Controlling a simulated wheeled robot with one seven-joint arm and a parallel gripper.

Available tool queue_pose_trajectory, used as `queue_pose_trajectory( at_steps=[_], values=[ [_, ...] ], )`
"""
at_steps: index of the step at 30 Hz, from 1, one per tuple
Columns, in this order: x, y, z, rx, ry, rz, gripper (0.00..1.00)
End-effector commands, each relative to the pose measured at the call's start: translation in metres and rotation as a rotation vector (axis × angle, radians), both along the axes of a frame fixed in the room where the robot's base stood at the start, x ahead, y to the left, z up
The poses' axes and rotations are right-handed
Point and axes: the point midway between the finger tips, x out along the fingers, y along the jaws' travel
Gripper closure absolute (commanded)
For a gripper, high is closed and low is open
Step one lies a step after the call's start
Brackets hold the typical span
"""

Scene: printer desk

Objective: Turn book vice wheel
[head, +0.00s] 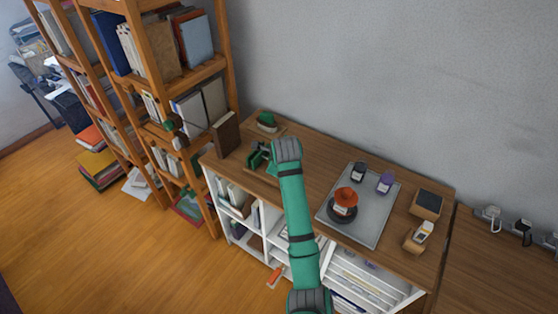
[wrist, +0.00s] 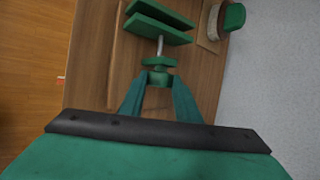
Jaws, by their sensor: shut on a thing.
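The green book vice (head: 259,158) stands on the wooden desk top near its left end. In the wrist view its two flat green plates (wrist: 160,22) lie ahead of a metal screw (wrist: 160,46). The green vice wheel (wrist: 157,63) sits at the near end of the screw. My gripper (wrist: 158,80) is shut on the wheel, with one finger on each side of it. In the head view my green arm reaches to the vice and its wrist hides the wheel and my fingers.
A green-topped brush-like item (head: 267,122) lies behind the vice, and a brown upright block (head: 225,134) stands to its left. A grey tray (head: 373,225) with small jars and an orange-topped item is to the right. A tall wooden bookshelf (head: 223,100) stands left.

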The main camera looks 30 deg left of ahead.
Motion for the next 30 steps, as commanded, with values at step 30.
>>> queue_pose_trajectory(
  at_steps=[30],
  values=[
    [-0.011,0.001,-0.015,0.027,-0.831,0.005,0.93]
  ],
)
